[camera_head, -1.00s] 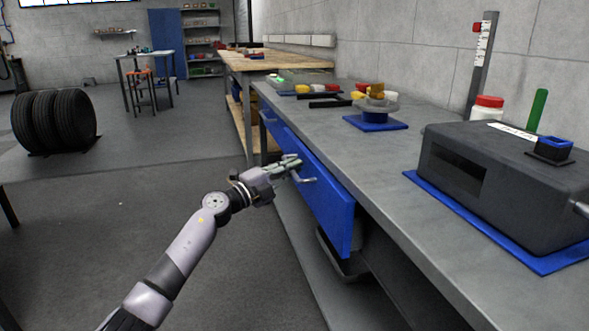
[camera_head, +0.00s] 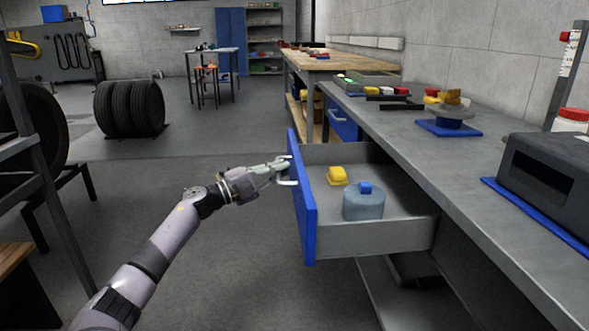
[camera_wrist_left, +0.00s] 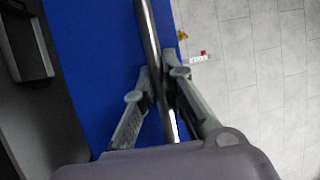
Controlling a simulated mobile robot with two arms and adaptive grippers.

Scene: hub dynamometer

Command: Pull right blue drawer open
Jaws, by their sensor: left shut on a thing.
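The right blue drawer (camera_head: 303,205) stands pulled out from under the grey workbench in the head view. Its blue front faces left and its grey tray shows behind it. A yellow object (camera_head: 338,176) and a blue-grey cylinder with a blue top (camera_head: 363,204) lie inside. My left gripper (camera_head: 283,171) is shut on the drawer's metal handle (camera_head: 291,182). In the left wrist view the handle bar (camera_wrist_left: 152,60) runs between the two fingers (camera_wrist_left: 158,98), with the blue drawer front beside it. My right gripper is not in view.
The workbench (camera_head: 440,150) runs along the right, with a dark grey box (camera_head: 550,180) and a blue-based fixture (camera_head: 448,127) on it. A second blue drawer (camera_head: 343,124) lies farther back. Tyres (camera_head: 130,108) stand at the left. The floor between is clear.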

